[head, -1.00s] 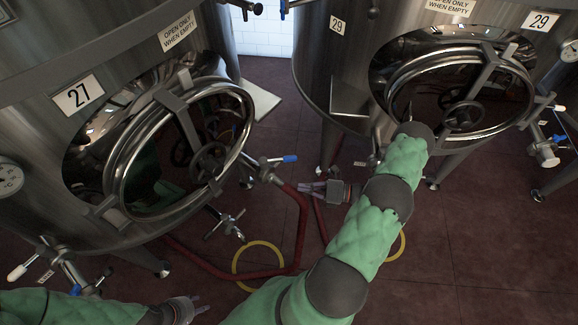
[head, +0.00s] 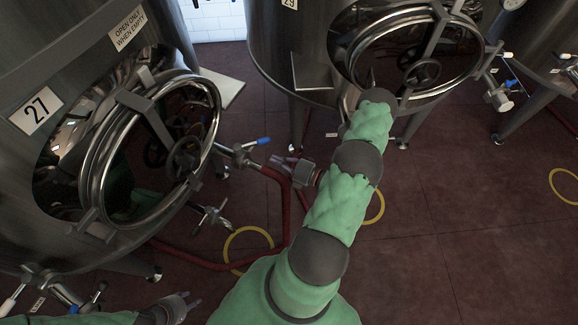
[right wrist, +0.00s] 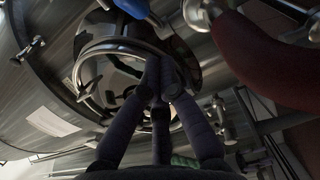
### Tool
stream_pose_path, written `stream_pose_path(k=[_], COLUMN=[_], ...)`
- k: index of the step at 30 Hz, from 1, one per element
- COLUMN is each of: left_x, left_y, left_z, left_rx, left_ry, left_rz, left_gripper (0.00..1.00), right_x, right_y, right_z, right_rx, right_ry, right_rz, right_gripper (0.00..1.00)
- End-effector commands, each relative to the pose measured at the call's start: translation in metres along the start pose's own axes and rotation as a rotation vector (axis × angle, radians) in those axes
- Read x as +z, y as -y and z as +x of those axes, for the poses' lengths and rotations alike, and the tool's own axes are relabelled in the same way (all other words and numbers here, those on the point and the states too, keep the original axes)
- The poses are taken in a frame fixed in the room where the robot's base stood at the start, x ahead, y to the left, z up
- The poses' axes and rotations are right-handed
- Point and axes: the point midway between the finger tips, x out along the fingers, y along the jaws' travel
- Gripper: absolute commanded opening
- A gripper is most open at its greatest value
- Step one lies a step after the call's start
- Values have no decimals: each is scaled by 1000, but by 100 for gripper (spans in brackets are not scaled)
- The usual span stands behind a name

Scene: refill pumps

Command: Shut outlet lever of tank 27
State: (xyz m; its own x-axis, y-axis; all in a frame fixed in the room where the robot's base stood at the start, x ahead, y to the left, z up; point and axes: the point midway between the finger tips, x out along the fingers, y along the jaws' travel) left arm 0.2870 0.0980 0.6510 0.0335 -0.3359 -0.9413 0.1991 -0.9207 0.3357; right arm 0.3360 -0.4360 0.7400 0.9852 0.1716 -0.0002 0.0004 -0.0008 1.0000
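Tank 27 (head: 36,110) stands at the left, marked by its number plate. Its outlet valve (head: 238,155) sticks out low on the right side, with a blue-handled lever (head: 263,141) pointing right, roughly outward from the tank. A red hose (head: 272,175) leaves the outlet. In the right wrist view the blue handle (right wrist: 132,8) is at the top edge, beyond the fingers (right wrist: 160,65). My left gripper (head: 190,303) appears open and empty at the bottom.
Tank 29 (head: 268,60) stands at the back right. A second valve on tank 27 (head: 212,215) sits below the outlet. Yellow rings (head: 235,262) lie on the red floor. The floor at the right is clear.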

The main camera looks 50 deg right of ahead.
Motion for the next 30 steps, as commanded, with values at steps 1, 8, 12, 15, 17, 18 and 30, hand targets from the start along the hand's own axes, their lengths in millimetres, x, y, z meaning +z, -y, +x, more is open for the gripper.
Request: stream_pose_path(k=[1,8,12,15,17,18,30], left_x=[0,-1,-1,-1,-1,-1,-1], left_y=[1,5,6,6,6,6,6], left_z=[4,13,15,16,16,16,16], left_rx=[0,0,0,0,0,0,0], left_ry=[0,0,0,0,0,0,0], left_rz=[0,0,0,0,0,0,0], left_gripper=[40,40,40,40,40,40,40], right_x=[-1,18,26,28,28,28,31], right_y=[1,1,1,0,0,0,0], right_z=[10,35,42,44,44,44,45], right_rx=[2,1,1,1,1,0,0], right_ry=[-5,-2,0,0,0,0,-21], right_rz=[0,-4,-2,-1,-1,-1,-3], right_gripper=[0,0,0,0,0,0,0])
